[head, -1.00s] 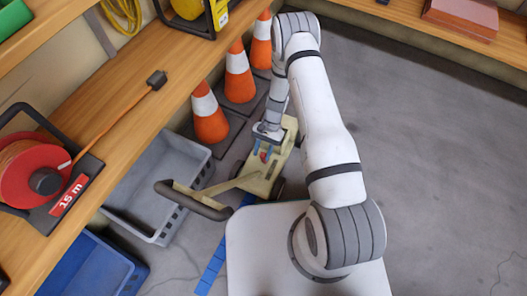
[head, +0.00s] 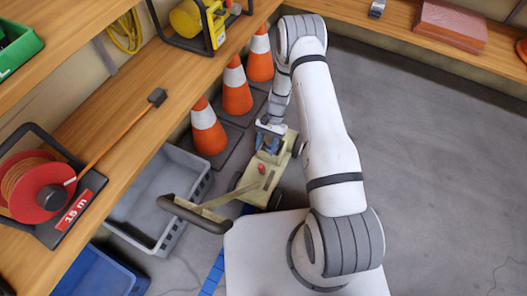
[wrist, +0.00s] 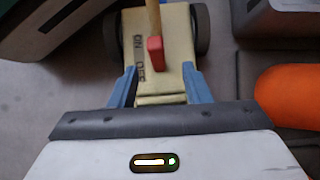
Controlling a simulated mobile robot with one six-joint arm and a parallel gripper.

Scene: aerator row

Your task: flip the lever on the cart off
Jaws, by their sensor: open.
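The cart (head: 248,196) is a pale yellow-green wheeled machine with a dark-gripped handle (head: 195,213) toward the lower left. Its lever has a red knob (head: 262,168), which also shows in the wrist view (wrist: 156,52). ON and OFF labels (wrist: 138,57) stand just left of the lever there; I cannot tell which one it is set to. My gripper (head: 268,146) is over the cart's far part, beyond the knob in the head view. In the wrist view its blue fingers stand apart, one on each side below the knob, with nothing gripped.
Several orange-and-white cones (head: 209,128) stand close left of my gripper. A grey crate (head: 150,233) lies left of the handle, below a wooden shelf (head: 115,125) holding a cable reel (head: 32,190). Open grey floor (head: 430,150) lies to the right.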

